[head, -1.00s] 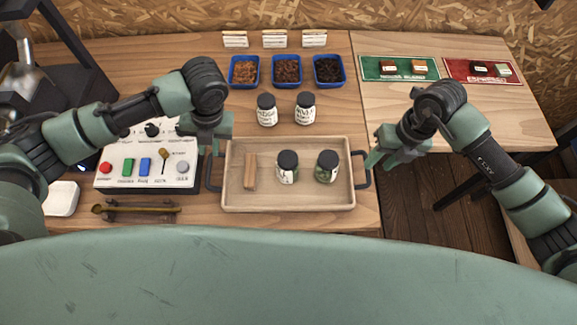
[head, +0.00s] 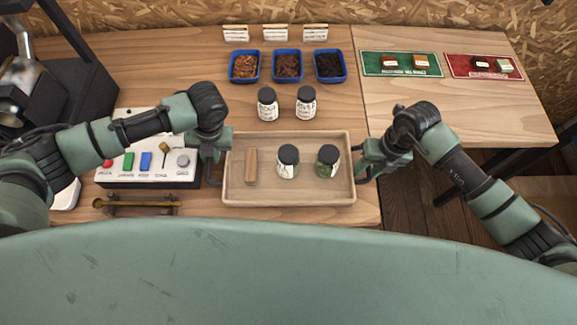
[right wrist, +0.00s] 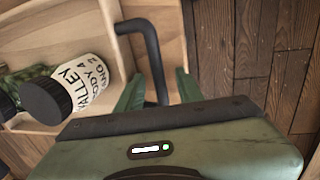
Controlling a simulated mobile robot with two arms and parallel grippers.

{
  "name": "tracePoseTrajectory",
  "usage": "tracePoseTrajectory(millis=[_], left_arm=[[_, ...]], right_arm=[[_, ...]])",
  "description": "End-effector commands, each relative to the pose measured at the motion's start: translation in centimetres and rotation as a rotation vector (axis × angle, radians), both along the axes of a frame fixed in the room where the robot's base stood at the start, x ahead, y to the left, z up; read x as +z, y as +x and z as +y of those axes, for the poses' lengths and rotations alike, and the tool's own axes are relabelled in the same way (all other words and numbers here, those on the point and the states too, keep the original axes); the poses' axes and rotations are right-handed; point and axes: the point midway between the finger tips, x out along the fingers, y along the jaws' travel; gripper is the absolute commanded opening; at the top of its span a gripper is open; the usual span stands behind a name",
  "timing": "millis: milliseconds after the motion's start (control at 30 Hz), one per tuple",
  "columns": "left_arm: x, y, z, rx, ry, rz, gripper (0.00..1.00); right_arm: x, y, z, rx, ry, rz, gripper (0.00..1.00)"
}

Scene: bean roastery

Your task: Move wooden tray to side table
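The wooden tray (head: 230,198) sits on the main table in the head view. It holds a brown wooden block (head: 251,167) and two dark-lidded jars (head: 288,162) (head: 327,163). My left gripper (head: 212,152) is at the tray's left end, where the handle is mostly hidden; its opening is unclear. My right gripper (head: 368,160) is at the right end. In the right wrist view, the fingers of my right gripper (right wrist: 158,92) are apart on either side of the black tray handle (right wrist: 152,50), with gaps visible.
A control panel (head: 145,172) stands left of the tray. Two jars (head: 267,104) (head: 306,103) and blue bins (head: 288,67) stand behind it. A lighter table (head: 460,110) adjoins at right, with green and red mats at its back and bare wood in front.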

Motion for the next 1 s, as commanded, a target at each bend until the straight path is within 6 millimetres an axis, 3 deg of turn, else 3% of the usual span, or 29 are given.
tracePoseTrajectory(millis=[133, 200, 267, 1000], left_arm=[[0.01, -0.01, -0.02, 0.0, 0.0, 0.0, 0.15], [0.02, -0.01, -0.02, 0.0, 0.0, 0.0, 0.0], [0.03, -0.01, -0.03, 0.0, 0.0, 0.0, 0.0], [0.09, 0.04, 0.0, 0.001, 0.0, 0.0, 0.0]], right_arm=[[0.01, -0.01, 0.0, 0.0, 0.0, 0.0, 0.34], [0.02, -0.01, -0.01, 0.0, 0.0, 0.0, 0.14], [0.02, -0.01, -0.01, 0.0, 0.0, 0.0, 0.0], [0.08, 0.05, -0.08, -0.001, -0.001, -0.001, 0.0]])
